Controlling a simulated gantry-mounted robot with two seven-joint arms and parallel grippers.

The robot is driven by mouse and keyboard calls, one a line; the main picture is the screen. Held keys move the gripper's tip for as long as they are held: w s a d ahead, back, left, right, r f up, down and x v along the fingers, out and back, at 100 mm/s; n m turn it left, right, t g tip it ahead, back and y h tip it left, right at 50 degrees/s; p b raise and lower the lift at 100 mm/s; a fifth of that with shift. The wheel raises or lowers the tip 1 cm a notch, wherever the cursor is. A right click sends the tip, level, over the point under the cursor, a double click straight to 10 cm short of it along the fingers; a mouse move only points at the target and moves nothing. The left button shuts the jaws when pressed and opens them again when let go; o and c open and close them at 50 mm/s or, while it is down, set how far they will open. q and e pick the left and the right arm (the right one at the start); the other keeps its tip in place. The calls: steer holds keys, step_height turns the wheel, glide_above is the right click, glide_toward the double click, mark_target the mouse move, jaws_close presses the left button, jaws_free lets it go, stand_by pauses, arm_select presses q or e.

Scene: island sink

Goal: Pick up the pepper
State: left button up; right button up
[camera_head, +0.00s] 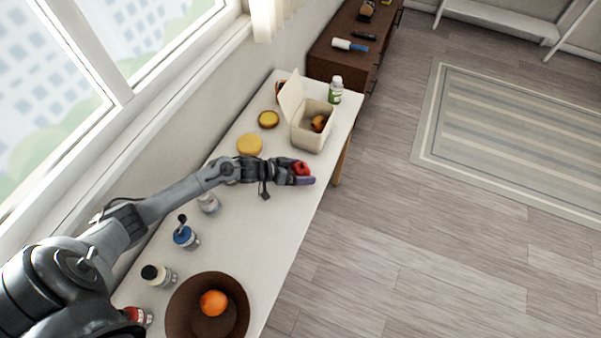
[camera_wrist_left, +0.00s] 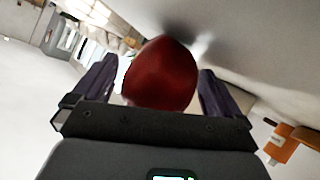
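The red pepper (camera_head: 301,168) is near the right edge of the white table, at the end of my left arm. My left gripper (camera_head: 303,177) is at the pepper, with a purple finger showing beside it. In the left wrist view the pepper (camera_wrist_left: 160,75) fills the space between the two spread fingers of the gripper (camera_wrist_left: 160,90). A thin light gap shows at its left side, and its right side looks close to the other finger. Its contact with the table is hard to make out. My right gripper is not in view.
A bowl (camera_head: 178,306) with an orange (camera_head: 213,303) stands at the near end of the table (camera_head: 262,240). Bottles line the window side. An open box (camera_head: 309,136), a green-labelled bottle (camera_head: 335,91) and round yellow items (camera_head: 249,144) are farther back. The table's middle is clear.

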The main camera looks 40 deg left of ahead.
mark_target(302, 168)
arm_select(q)
steer(key=c, duration=1)
steer(key=shift+r, duration=0.1)
steer(key=shift+c, duration=0.2)
steer(key=shift+r, duration=0.45)
steer(key=r, duration=0.1)
steer(key=r+p, duration=0.1)
steer(key=r, duration=0.1)
steer(key=shift+d+r, duration=0.3)
steer(key=shift+d, duration=0.05)
steer(key=w+d+r, duration=0.1)
steer(key=d+r, duration=0.5)
steer(key=d, duration=0.5)
steer(key=shift+w+r+p, duration=0.15)
steer(key=shift+p, duration=0.2)
